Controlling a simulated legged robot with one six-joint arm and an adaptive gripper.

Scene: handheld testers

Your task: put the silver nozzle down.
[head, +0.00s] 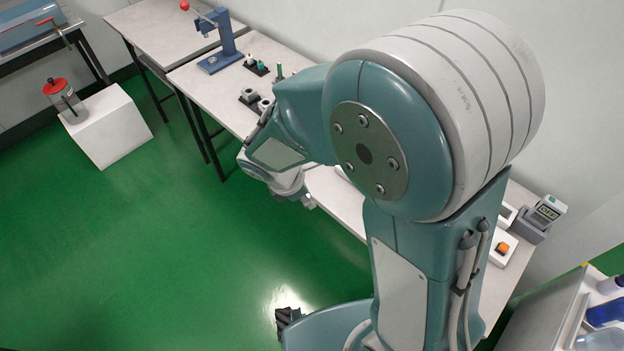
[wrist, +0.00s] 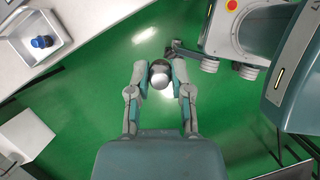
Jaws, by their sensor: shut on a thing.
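My gripper (wrist: 160,68) is in the middle of the wrist view, its two fingers closed on the silver nozzle (wrist: 160,77). The nozzle shows as a small round grey piece with a darker top between the fingertips. Green floor lies beneath it, and no surface touches it in that view. In the head view my gripper (head: 307,201) is partly hidden by my arm, by the front edge of the long table (head: 349,207). A small light piece at its tip may be the nozzle, but it is too small to tell.
The table carries a blue lever press (head: 222,45), small dark holders (head: 255,67), a handheld tester (head: 548,211) and an orange-button box (head: 502,249). A white block (head: 120,133) bears a red-lidded jar (head: 65,100). Bottles (head: 606,312) stand lower right. My arm hides mid-table.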

